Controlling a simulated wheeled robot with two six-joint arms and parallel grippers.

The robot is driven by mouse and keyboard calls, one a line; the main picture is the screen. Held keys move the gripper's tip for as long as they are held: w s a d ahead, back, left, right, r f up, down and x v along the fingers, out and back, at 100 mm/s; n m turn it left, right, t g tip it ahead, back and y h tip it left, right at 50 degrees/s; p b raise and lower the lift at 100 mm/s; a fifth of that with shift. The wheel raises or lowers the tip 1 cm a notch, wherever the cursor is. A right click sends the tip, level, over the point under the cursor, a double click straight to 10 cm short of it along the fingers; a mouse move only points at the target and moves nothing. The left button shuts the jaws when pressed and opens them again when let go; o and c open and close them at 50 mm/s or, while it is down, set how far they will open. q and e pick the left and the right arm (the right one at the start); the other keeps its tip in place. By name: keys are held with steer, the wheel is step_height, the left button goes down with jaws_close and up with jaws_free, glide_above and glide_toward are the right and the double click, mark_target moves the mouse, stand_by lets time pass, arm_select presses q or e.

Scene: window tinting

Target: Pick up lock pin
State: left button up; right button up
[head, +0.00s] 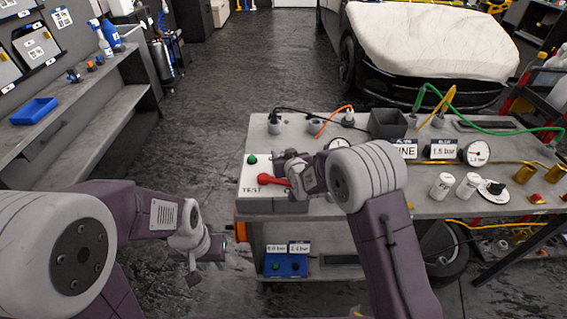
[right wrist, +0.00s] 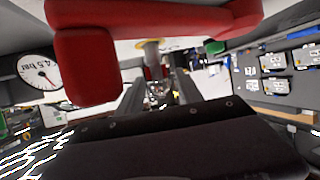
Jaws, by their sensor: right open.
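No lock pin can be made out for certain. In the right wrist view a small pale metal, pin-like piece (right wrist: 152,52) shows beyond my open right gripper (right wrist: 160,92), roughly between the fingers; I cannot tell whether it is the lock pin. A red lever (right wrist: 150,20) crosses the top of that view, very close to the camera. In the head view my right gripper (head: 289,164) is over the white TEST box (head: 258,177), beside the red lever (head: 271,180). My left gripper (head: 214,246) hangs low left of the bench; its fingers are unclear.
The workbench (head: 440,210) carries a grey bin (head: 388,123), gauges (head: 477,153), hoses and white containers (head: 442,186). A blue box (head: 285,264) is below. A side shelf with a blue tray (head: 35,111) is at left. Open floor (head: 225,90) lies between shelf and bench.

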steer(key=shift+s+d, duration=0.1)
steer(key=shift+s, duration=0.05)
jaws_close()
step_height(320, 180, up, 5)
steer(key=shift+f, duration=0.2)
steer(key=w+d+r, duration=0.1)
steer(key=d+r, duration=0.2)
steer(key=d, duration=0.2)
steer(key=w+d+r+p, duration=0.1)
steer(key=w+d+r, duration=0.1)
steer(key=d, duration=0.4)
steer(key=shift+d+r, duration=0.15)
steer(key=shift+r, duration=0.65)
